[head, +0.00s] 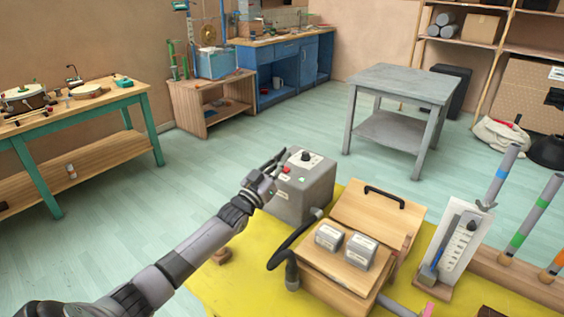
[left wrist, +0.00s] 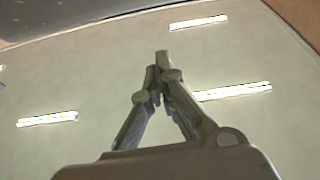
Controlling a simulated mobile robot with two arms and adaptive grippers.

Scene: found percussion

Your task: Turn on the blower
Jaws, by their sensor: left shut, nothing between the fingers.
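The blower looks to be the grey metal box (head: 306,192) on the yellow tabletop, with a dark knob on its top face and a red button (head: 286,170) near its top left edge. My left gripper (head: 279,158) is shut and empty, at the box's upper left edge close to the red button. I cannot tell whether it touches the box. In the left wrist view its fingers (left wrist: 160,75) come together against the ceiling. My right gripper is not in view.
On the yellow table (head: 215,285) stand a wooden box (head: 340,270) with two grey blocks, a raised wooden lid (head: 375,215) and a white panel (head: 455,245). Coloured tubes (head: 535,215) stand at right.

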